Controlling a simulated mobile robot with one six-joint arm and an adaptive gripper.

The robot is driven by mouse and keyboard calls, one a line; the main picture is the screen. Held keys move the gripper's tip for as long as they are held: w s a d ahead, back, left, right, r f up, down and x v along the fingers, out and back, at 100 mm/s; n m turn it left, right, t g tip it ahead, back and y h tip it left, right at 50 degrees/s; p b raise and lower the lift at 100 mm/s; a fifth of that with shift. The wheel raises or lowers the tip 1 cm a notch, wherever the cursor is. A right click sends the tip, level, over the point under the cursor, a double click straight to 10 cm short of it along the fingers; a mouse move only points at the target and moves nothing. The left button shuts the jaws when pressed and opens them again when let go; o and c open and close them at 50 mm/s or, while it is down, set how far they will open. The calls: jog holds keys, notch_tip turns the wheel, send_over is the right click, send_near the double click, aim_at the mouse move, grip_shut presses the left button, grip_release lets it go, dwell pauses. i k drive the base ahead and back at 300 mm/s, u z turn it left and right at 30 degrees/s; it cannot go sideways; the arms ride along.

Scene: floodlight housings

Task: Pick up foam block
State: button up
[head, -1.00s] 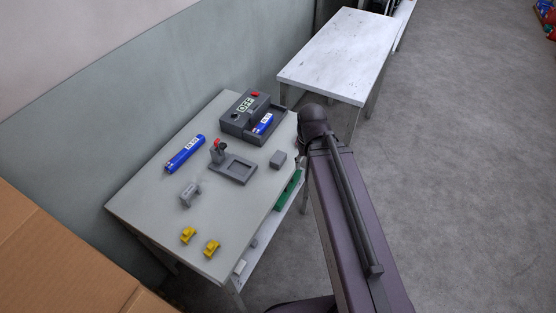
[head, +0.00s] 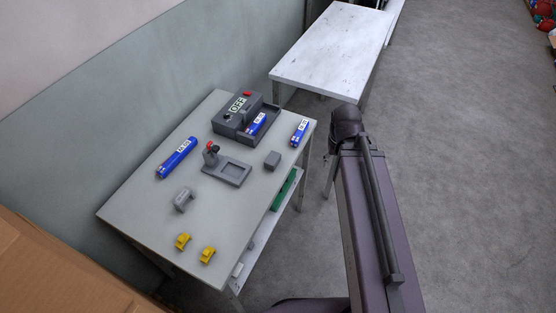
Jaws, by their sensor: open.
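A small dark grey block (head: 272,160), which looks like the foam block, sits on the light grey table (head: 140,208) near its right edge. It stands alone, just right of a grey fixture with a square recess (head: 236,172). Nothing covers it. My gripper is not in view. Only my arm's dark links show, to the right of the table and apart from the block.
A grey box with an OFF display (head: 238,104) and blue cell stands at the back. Loose blue cells (head: 176,158) (head: 299,132), a grey bracket (head: 184,200) and yellow clips (head: 183,241) lie around. A white table (head: 332,48) stands beyond. A cardboard box (head: 60,270) is at lower left.

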aim_at(272, 162)
jog(key=z, duration=0.1)
jog(key=k, duration=1.15)
jog(key=u, duration=0.4)
jog(key=i, duration=1)
jog(key=u, duration=0.05)
